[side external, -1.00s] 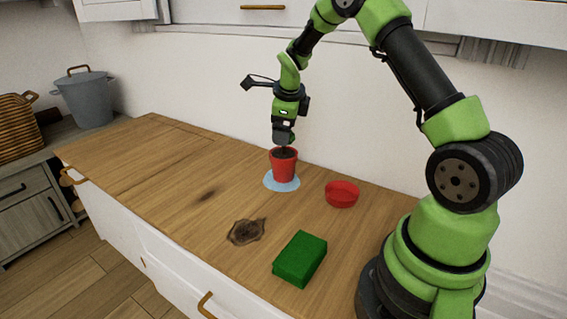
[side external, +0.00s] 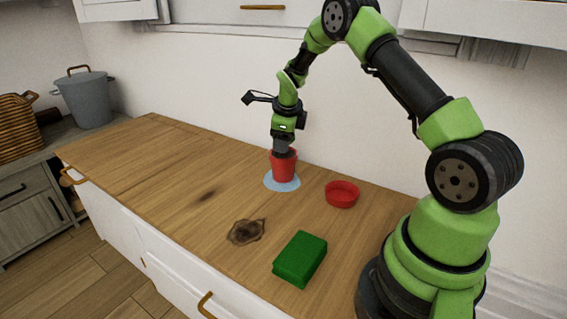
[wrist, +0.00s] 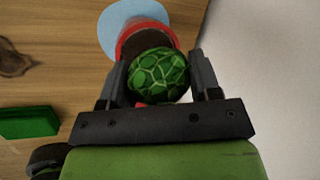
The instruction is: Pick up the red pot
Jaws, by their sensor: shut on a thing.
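The red pot (side external: 284,166) stands upright on a light blue round mat (side external: 271,185) on the wooden counter. Dark soil-like filling shows inside its rim in the wrist view (wrist: 124,44). My gripper (side external: 283,150) is lowered at the pot's mouth. In the wrist view my gripper (wrist: 160,72) is shut on a round green patterned thing (wrist: 158,76), with a finger on either side. This green thing is hidden in the side view. I cannot tell whether the fingers also touch the pot.
A shallow red dish (side external: 342,195) lies right of the pot. The white wall is close behind. The counter's left part is clear.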

